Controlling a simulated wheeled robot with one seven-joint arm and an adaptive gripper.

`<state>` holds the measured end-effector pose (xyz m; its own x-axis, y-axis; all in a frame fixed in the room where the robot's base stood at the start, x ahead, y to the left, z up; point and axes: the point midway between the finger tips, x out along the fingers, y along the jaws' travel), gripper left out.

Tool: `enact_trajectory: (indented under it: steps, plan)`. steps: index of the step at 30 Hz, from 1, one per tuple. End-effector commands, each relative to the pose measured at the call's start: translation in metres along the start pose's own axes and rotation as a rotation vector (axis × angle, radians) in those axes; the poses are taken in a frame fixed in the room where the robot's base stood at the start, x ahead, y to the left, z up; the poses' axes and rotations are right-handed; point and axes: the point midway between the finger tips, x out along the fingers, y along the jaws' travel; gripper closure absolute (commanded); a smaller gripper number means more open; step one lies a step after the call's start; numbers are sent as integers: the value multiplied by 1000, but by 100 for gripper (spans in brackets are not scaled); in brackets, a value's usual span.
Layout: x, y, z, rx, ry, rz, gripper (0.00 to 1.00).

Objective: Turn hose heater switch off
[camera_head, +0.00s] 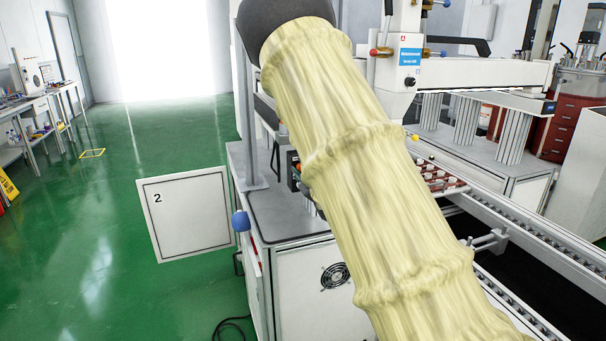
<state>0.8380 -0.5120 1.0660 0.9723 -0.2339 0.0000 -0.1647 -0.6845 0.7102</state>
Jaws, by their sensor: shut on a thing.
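My arm, in a cream ribbed sleeve, crosses the head view from the top middle to the lower right. My gripper does not show. No hose heater switch can be made out for certain. A small dark control box (294,171) with orange and green spots shows just left of the sleeve, above the bench. It is partly covered and too small to read. The sleeve hides much of the bench behind it.
A grey-topped bench cabinet (285,213) stands behind my arm, with a blue rounded part (240,221) at its left edge. A white panel marked 2 (187,214) is left of it. A conveyor rail (540,243) runs at right. Green floor (110,190) is clear at left.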

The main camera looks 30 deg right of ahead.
Motion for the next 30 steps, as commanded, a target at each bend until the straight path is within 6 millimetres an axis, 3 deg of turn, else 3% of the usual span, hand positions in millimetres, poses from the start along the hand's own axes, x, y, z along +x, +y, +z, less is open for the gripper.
enact_trajectory:
  steps: [13,14,15,26,30]
  plan:
    - [0,0,0,-11,0,0,100]
    - [0,0,0,-11,-1,0,76]
    - [0,0,0,-11,-1,0,69]
    - [-2,0,0,-11,0,0,69]
    - [-12,0,0,-11,-1,-1,69]
